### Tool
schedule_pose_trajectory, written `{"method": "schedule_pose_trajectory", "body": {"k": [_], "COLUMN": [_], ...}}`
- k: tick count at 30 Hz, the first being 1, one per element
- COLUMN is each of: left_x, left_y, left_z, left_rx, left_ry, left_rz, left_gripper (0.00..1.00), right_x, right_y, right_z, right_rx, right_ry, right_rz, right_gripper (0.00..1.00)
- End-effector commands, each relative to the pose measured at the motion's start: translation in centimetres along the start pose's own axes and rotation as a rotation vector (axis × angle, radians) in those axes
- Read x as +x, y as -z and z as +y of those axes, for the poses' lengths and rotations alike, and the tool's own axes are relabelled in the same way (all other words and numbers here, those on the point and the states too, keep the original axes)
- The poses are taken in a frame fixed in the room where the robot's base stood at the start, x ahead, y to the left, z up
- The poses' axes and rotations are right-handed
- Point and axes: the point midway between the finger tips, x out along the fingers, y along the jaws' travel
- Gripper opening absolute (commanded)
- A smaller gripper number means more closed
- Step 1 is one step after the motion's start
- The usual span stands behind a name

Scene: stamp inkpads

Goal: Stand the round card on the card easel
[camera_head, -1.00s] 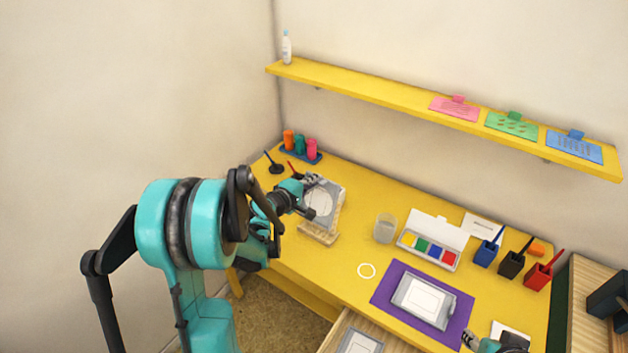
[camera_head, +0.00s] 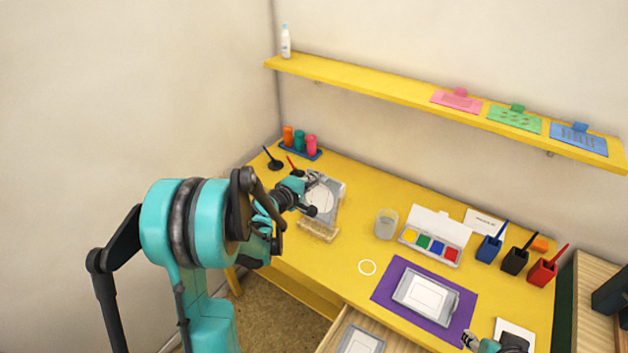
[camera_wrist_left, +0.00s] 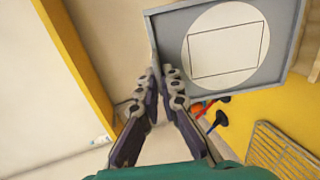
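The round card is a grey square board with a white disc (camera_head: 320,200) that bears a rectangle outline. It stands leaning at the pale wooden card easel (camera_head: 318,231) near the table's left end. My left gripper (camera_head: 312,203) is at the board's left side. In the left wrist view, its fingertips (camera_wrist_left: 164,72) are close together at the left edge of the card (camera_wrist_left: 285,75), seemingly pinching it. Whether the bottom edge rests on the easel cannot be told. My right gripper (camera_head: 468,340) is only partly visible at the bottom.
Ink bottles in a blue tray (camera_head: 315,156) and a black stand (camera_head: 275,164) are behind the easel. A purple mat (camera_head: 385,291) holds another grey board. A drawer is open in front.

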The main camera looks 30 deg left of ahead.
Motion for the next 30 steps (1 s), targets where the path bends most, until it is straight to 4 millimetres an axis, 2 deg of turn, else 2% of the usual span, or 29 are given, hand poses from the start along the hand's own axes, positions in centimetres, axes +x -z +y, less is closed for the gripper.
{"method": "schedule_pose_trajectory", "body": {"k": [7, 15, 30], "left_x": [1.6, 2.0, 2.0], "left_y": [0.0, 0.0, 0.0], "left_z": [-1.8, -3.8, -4.1], "left_rx": [0.0, 0.0, 0.0], "left_ry": [0.0, 0.0, 0.0], "left_rz": [-0.001, 0.0, 0.0], "left_gripper": [0.0, 0.0, 0.0], "right_x": [1.6, 3.1, 3.3], "right_y": [-1.2, -2.2, -2.4], "right_z": [0.0, 0.0, 0.0], "right_rx": [0.0, 0.0, 0.0], "right_ry": [0.0, 0.0, 0.0], "right_rz": [0.0, 0.0, 0.0], "right_gripper": [0.4, 0.4, 0.4]}}
